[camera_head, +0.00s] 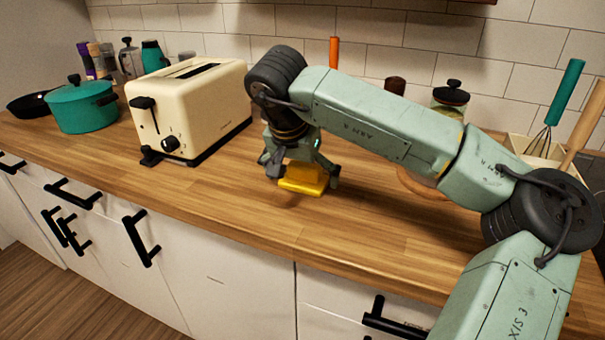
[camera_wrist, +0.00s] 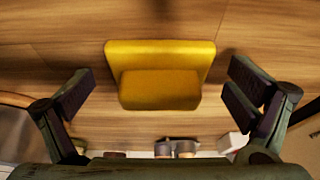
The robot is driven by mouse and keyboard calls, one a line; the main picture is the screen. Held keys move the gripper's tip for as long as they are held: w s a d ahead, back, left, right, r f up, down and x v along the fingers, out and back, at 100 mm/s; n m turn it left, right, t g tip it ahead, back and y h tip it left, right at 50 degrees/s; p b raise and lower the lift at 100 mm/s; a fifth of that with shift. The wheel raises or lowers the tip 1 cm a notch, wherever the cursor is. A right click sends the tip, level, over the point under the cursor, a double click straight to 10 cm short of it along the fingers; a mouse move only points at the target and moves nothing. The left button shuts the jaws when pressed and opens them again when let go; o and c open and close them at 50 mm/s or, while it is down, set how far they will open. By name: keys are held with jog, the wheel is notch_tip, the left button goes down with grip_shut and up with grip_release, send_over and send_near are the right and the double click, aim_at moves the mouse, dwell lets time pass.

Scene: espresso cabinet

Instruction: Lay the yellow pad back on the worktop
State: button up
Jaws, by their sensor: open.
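The yellow pad (camera_head: 304,179) is on the wooden worktop (camera_head: 240,215), right of the toaster, with part of it hidden behind my gripper in the head view. In the wrist view the pad (camera_wrist: 160,75) shows as a wide yellow plate with a smaller yellow block on it. My gripper (camera_head: 304,180) points down over the pad. In the wrist view my gripper (camera_wrist: 160,95) has its fingers spread wide, one on each side of the pad, with a gap on both sides. Nothing is held between the fingers.
A cream toaster (camera_head: 190,105) stands to the left, with a teal pot (camera_head: 82,108) beyond it. A lidded jar (camera_head: 450,98) and a utensil holder with a whisk (camera_head: 545,145) stand at the back right. The worktop's front strip is clear.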

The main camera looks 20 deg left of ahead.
jog(key=b+v, duration=0.1)
jog(key=v, duration=1.1)
jog(key=shift+r, duration=0.2)
